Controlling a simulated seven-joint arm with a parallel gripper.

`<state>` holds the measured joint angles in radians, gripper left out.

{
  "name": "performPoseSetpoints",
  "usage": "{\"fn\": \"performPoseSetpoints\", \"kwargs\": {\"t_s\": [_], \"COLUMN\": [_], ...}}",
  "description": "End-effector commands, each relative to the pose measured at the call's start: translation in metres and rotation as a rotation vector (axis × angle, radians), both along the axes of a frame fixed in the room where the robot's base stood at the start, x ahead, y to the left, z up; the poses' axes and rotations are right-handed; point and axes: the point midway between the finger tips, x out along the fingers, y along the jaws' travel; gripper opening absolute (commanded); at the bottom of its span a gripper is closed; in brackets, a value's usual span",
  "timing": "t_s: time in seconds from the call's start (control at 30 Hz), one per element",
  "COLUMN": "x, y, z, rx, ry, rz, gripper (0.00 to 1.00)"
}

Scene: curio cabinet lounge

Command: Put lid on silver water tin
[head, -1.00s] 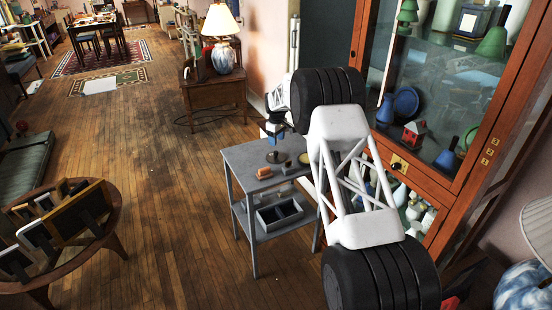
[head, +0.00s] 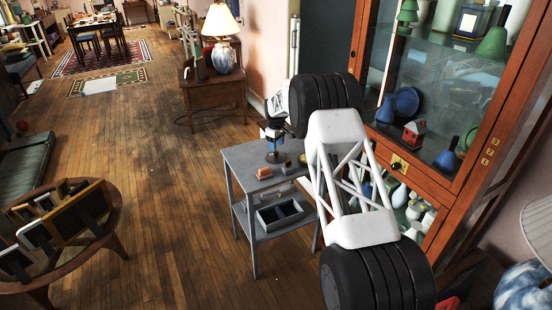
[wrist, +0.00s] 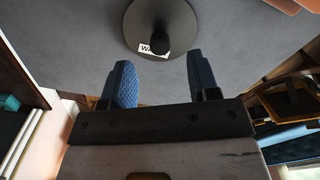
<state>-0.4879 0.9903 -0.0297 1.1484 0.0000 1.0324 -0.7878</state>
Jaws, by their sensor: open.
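A dark round lid-like disc with a black knob (wrist: 160,37) and a white label reading "WA" lies below my gripper in the wrist view. In the head view the dark disc (head: 275,157) is small, near the back of the grey side table. My gripper (wrist: 160,82) is open and empty. Its two blue fingers are apart, and the disc lies just beyond their tips in the picture. In the head view my gripper (head: 271,135) is above the disc. I cannot make out a silver water tin; my arm hides the table's right side.
A glass-fronted cabinet (head: 375,107) stands close on the right.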

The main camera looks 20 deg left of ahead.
Motion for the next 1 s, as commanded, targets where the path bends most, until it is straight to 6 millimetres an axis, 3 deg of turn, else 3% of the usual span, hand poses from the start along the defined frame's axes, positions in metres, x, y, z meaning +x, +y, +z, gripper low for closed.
{"fn": "performPoseSetpoints", "kwargs": {"t_s": [0.27, 0.7, 1.0], "x": [0.0, 0.0, 0.0], "y": [0.0, 0.001, 0.001], "z": [-0.004, -0.044, -0.052], "rx": [-0.001, -0.001, 0.0], "ry": [0.001, 0.001, 0.0], "rz": [0.0, 0.0, 0.0], "gripper": [0.55, 0.55, 0.55]}}
